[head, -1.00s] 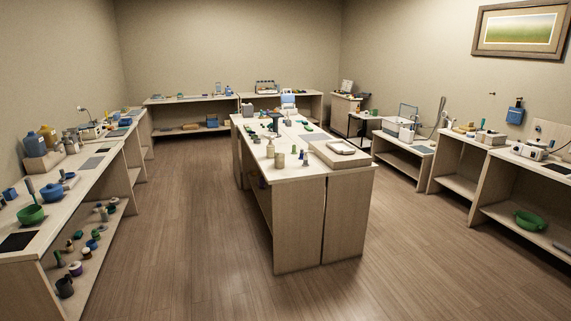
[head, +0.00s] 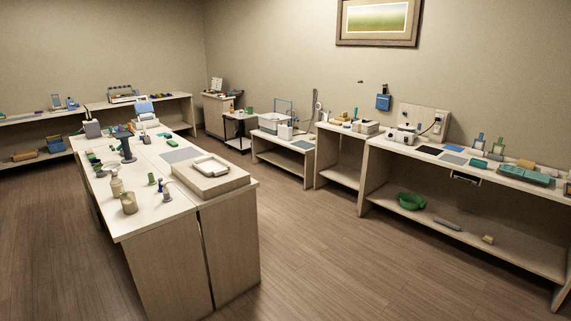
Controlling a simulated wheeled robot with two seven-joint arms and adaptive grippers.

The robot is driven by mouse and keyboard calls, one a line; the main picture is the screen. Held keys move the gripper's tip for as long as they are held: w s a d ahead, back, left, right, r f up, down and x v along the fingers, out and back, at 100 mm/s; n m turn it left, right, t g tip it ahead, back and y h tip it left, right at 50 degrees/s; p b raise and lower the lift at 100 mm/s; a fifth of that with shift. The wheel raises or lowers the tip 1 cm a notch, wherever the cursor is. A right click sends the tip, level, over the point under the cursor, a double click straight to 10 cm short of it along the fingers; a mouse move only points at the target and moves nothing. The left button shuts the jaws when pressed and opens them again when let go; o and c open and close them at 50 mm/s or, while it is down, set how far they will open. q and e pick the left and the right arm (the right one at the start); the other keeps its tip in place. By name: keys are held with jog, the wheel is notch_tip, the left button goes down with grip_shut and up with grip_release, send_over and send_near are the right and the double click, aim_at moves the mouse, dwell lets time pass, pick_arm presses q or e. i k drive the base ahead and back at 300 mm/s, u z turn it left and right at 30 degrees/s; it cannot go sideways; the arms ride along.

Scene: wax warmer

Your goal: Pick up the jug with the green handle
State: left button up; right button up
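I cannot make out a jug with a green handle for certain. On the right-hand bench (head: 540,184), two small upright items stand near the wall, a bluish one (head: 480,141) and a green one (head: 499,145); they are too small to tell whether either is a jug. Neither of my grippers is in view.
The central island (head: 165,270) holds a tray on a raised block (head: 212,180), bottles and small tools. A green bowl (head: 411,201) sits on the right bench's lower shelf. A small dark cart (head: 240,130) stands farther back. Open wooden floor (head: 330,260) lies between island and right benches.

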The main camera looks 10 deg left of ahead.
aim_at(127, 199)
jog(key=z, duration=0.1)
jog(key=i, duration=2.3)
jog(key=u, duration=1.1)
jog(key=i, duration=1.7)
jog(key=u, duration=0.8)
